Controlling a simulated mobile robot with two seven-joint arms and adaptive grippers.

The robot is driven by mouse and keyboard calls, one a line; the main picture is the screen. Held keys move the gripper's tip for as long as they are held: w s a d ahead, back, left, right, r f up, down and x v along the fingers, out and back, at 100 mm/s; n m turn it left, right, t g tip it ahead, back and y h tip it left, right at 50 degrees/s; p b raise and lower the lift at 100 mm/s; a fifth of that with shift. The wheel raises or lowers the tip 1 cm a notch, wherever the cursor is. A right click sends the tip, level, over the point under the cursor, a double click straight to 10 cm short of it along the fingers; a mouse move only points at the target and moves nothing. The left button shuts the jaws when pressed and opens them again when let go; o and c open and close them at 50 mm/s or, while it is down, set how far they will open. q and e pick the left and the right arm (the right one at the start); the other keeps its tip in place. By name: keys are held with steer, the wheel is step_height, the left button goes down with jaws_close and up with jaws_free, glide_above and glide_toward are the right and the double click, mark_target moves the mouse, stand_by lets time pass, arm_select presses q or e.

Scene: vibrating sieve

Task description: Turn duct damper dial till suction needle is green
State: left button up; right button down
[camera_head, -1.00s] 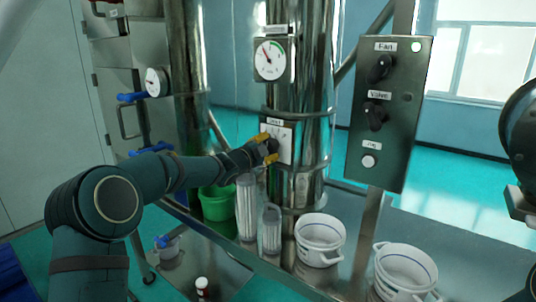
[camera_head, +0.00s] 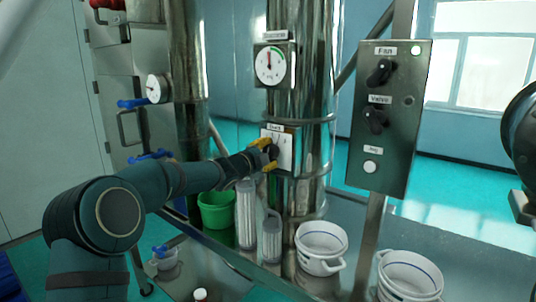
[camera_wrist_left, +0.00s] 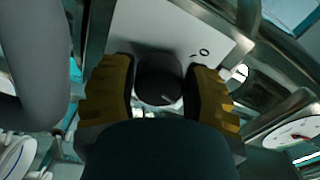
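The suction gauge (camera_head: 270,64) is a white round face on the steel duct, with a green arc at its upper right. Its needle points almost straight up, near the start of the green arc. The duct damper dial (camera_wrist_left: 158,78) is a dark round knob on a white plate (camera_head: 286,148) below the gauge. In the left wrist view, the fingers (camera_wrist_left: 160,88) flank the knob closely. My right gripper is not in view.
A grey control panel (camera_head: 390,120) with Fan and Valve knobs stands to the right. A green bucket (camera_head: 217,209), clear cylinders (camera_head: 271,238) and white tubs (camera_head: 320,247) sit on the bench below. Another gauge (camera_head: 157,88) and blue handles are at left.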

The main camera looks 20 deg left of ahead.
arm_select(q)
steer(key=o, duration=0.4)
steer(key=shift+c, duration=0.2)
steer(key=v, duration=1.2)
